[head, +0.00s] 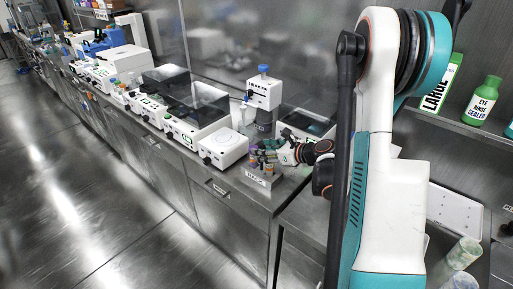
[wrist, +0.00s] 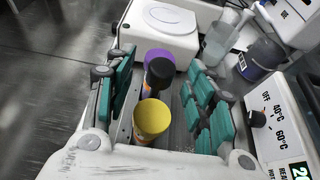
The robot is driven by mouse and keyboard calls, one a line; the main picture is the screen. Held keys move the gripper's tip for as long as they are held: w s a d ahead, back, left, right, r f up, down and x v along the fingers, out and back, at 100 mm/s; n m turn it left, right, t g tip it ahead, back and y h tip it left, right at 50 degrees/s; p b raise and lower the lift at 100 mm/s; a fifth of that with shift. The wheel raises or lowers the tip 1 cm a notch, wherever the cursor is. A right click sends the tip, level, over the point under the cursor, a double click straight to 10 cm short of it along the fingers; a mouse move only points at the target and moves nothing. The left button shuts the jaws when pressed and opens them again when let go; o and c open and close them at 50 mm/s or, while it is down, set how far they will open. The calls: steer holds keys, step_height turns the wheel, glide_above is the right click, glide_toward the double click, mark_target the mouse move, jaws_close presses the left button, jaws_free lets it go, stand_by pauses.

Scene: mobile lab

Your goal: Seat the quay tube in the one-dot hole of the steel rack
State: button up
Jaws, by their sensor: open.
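The steel rack (head: 263,181) stands on the bench near its front edge in the head view, with several small tubes upright in it and a front label too small to read. My gripper (head: 283,150) is low over it, from the right. In the wrist view my gripper (wrist: 160,88) is open, its teal pads on either side of a row of tubes. A yellow-capped tube (wrist: 152,117) is nearest, a black-topped tube with some orange (wrist: 159,73) is in the middle, and a purple-capped tube (wrist: 157,56) is behind. I cannot tell which is the quay tube. The hole dots are hidden.
A white instrument (head: 222,146) stands left of the rack, and a taller white device (head: 263,95) stands behind. A dial panel (wrist: 275,115) is close to the right finger in the wrist view. Bottles (head: 485,102) stand on the right. The floor (head: 100,190) is clear.

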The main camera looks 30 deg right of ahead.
steer(key=p+v, duration=0.1)
steer(key=v, duration=0.5)
steer(key=shift+s, duration=0.25)
steer(key=shift+d+r, duration=0.1)
